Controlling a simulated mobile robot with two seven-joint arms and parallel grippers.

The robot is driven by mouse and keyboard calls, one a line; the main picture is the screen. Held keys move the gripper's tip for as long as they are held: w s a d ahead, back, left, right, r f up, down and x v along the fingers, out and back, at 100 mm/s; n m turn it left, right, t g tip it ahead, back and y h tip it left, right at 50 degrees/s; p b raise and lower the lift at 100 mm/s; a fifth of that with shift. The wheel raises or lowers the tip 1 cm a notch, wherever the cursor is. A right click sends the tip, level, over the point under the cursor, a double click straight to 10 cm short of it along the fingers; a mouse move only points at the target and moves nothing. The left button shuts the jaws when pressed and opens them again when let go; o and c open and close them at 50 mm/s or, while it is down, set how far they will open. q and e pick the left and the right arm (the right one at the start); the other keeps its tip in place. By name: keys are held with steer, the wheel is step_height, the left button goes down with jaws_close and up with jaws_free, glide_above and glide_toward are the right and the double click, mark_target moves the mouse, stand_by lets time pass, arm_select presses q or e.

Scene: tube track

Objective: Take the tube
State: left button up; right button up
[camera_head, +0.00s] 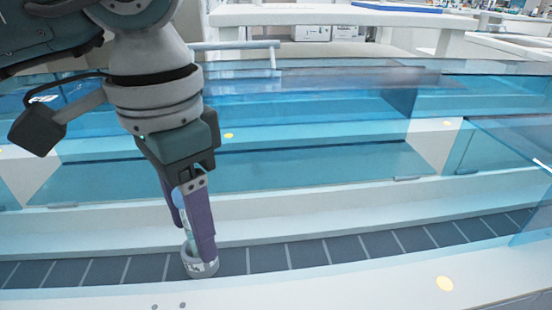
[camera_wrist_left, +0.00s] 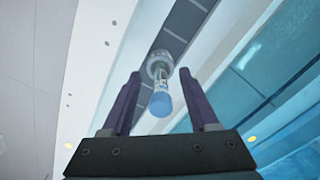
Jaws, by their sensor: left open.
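The tube (camera_wrist_left: 161,92) has a blue cap and stands in a grey round holder (camera_head: 200,264) on the dark track. In the left wrist view the tube lies between the two purple fingers of my left gripper (camera_wrist_left: 160,77), with a gap on each side. The gripper is open. In the head view my left gripper (camera_head: 193,246) points down at the holder, and its fingers partly hide the tube (camera_head: 187,227). My right gripper is not in view.
The dark segmented track (camera_head: 310,254) runs across the front between white ledges. Blue transparent panels (camera_head: 300,165) stand behind it, with another at the right (camera_head: 515,150). The track on the right is clear of other holders.

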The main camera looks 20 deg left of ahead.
arm_select(q)
steer(key=shift+f, duration=0.2)
jaws_close()
stand_by(0.3)
step_height(320, 180, up, 20)
steer(key=p, duration=0.4)
